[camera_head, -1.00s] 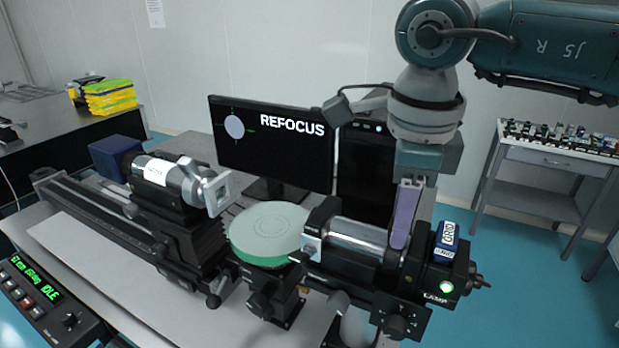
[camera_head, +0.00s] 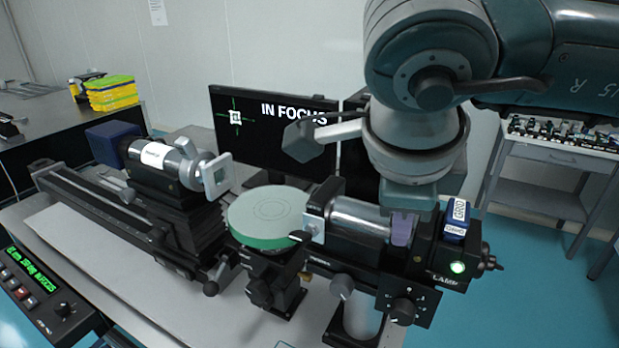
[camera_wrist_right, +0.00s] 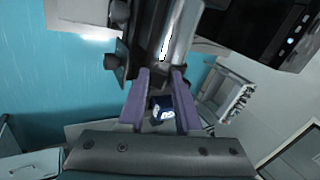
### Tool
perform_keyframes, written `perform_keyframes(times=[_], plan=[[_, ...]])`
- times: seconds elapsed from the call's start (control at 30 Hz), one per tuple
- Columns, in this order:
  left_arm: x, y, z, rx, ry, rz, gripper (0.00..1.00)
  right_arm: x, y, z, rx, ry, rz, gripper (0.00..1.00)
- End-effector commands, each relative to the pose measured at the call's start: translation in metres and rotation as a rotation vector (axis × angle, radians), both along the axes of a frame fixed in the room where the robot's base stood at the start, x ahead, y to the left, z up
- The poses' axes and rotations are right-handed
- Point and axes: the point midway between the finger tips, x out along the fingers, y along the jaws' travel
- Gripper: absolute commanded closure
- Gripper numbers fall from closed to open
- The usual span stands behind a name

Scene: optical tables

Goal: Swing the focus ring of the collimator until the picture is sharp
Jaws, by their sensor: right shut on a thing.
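The collimator (camera_head: 355,218) is a silver barrel in black mounts on the right, beside the lamp housing (camera_head: 440,255) with its lit green button. My right gripper (camera_head: 402,238) comes down from above with purple fingers at the lamp end of the barrel. In the right wrist view its two fingers (camera_wrist_right: 161,72) straddle the barrel. It is shut on the focus ring, which the fingers largely hide. The monitor (camera_head: 250,150) reads "IN FOCUS", with a small crisp white square pattern on green crosshairs. My left gripper is not in view.
A round green-edged table (camera_head: 268,218) stands left of the collimator. A second silver barrel (camera_head: 165,160) sits on a black rail (camera_head: 110,215). A control box (camera_head: 40,295) with green text is at the lower left. A grey side table (camera_head: 550,155) stands at the right.

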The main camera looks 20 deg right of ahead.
Motion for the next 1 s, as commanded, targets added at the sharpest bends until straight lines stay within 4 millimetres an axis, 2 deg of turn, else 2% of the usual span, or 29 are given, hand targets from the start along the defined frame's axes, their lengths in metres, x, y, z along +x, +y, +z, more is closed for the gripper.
perform_keyframes(times=[0.03, 0.27, 0.6, 0.67, 0.83, 0.87, 0.9, 1.0], plan=[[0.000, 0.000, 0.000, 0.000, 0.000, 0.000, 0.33, 0.000, 0.000, 0.000, 0.000, 0.003, -0.001, 0.63], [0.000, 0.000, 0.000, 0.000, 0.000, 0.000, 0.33, 0.000, 0.000, 0.000, 0.000, 0.002, 0.000, 0.38], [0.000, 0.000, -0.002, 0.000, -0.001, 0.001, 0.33, -0.001, 0.003, 0.004, 0.003, 0.000, 0.001, 0.38], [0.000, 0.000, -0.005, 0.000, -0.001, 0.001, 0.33, -0.003, 0.006, 0.010, 0.004, -0.001, 0.003, 0.38], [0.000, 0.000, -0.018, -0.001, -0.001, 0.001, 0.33, -0.015, 0.018, 0.039, 0.003, -0.005, 0.007, 0.38], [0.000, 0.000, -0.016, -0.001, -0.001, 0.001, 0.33, -0.017, 0.020, 0.047, 0.001, -0.006, 0.006, 0.38], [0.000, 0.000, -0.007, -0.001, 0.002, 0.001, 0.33, -0.019, 0.023, 0.060, 0.000, -0.006, 0.007, 0.38], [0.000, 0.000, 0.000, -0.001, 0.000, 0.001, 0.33, -0.025, 0.028, 0.074, -0.002, -0.004, 0.003, 0.38]])
